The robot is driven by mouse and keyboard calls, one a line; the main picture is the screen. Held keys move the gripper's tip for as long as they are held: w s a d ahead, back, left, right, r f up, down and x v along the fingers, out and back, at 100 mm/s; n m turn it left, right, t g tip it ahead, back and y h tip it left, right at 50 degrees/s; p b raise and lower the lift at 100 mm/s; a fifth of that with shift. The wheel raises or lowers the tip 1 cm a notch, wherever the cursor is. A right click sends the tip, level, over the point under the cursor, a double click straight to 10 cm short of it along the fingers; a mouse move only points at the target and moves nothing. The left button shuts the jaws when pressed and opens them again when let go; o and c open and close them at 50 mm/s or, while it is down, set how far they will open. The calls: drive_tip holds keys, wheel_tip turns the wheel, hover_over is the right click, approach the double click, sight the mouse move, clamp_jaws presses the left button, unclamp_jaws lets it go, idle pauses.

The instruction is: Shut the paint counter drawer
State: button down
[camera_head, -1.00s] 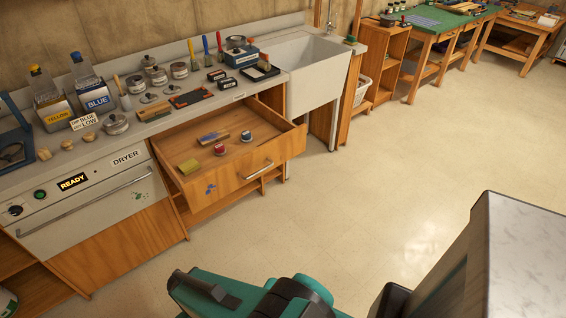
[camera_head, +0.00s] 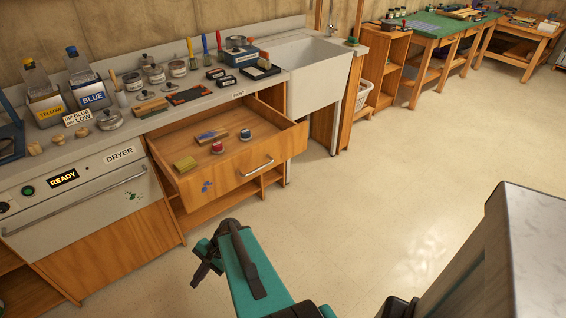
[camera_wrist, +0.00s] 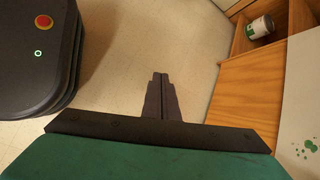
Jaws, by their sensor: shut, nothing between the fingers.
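The paint counter drawer (camera_head: 232,181) stands pulled out from under the counter in the head view. It has a metal bar handle (camera_head: 257,168) and a blue paint mark on its wooden front.
The dryer (camera_head: 80,190) is left of the drawer, under the counter. Paint bottles, tins and brushes crowd the counter top (camera_head: 150,122). A white sink (camera_head: 298,75) is to the right. The floor (camera_head: 400,180) in front and to the right is clear.

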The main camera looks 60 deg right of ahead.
sight(279, 152)
drive_tip(key=s+d+r+m+t+h+b, duration=0.15)
drive_tip(key=d+r+m+t+b, duration=0.3)
drive_tip(key=d, duration=0.85)
drive_tip(key=d+r+m+t+h+b, duration=0.25)
drive_tip(key=d+r+m+t, duration=0.2)
drive_tip(key=d+m, duration=0.6)
drive_tip(key=s+d+r+m+t+h+b, duration=0.1)
drive_tip(key=s+d+r+m+h+b, duration=0.1)
drive_tip(key=s+d+r, duration=0.4)
drive_tip(key=s+d+r+m+t+h+b, duration=0.2)
drive_tip(key=s+d+r+m+h, duration=0.3)
drive_tip(key=s+d, duration=0.7)
drive_tip(key=d+r+h, duration=0.1)
drive_tip(key=d+h, duration=0.1)
drive_tip(key=d, duration=0.2)
drive_tip(key=shift+s+d+r+t+h+b, duration=0.2)
drive_tip(key=shift+d+r+t+h+b, duration=0.1)
drive_tip(key=shift+r, duration=0.1)
drive_tip(key=shift+w+d+f+b, duration=0.15)
drive_tip(key=shift+w+b, duration=0.25)
drive_tip(key=shift+b, duration=0.9)
drive_tip(key=b+x, duration=0.1)
drive_tip(key=b, duration=0.4)
drive_tip(key=shift+w, duration=0.3)
drive_tip(key=b+x, duration=0.1)
drive_tip(key=x, duration=1)
drive_tip(key=shift+w+d+b, duration=0.15)
drive_tip(key=shift+w+b, duration=0.15)
drive_tip(key=shift+b, duration=0.1)
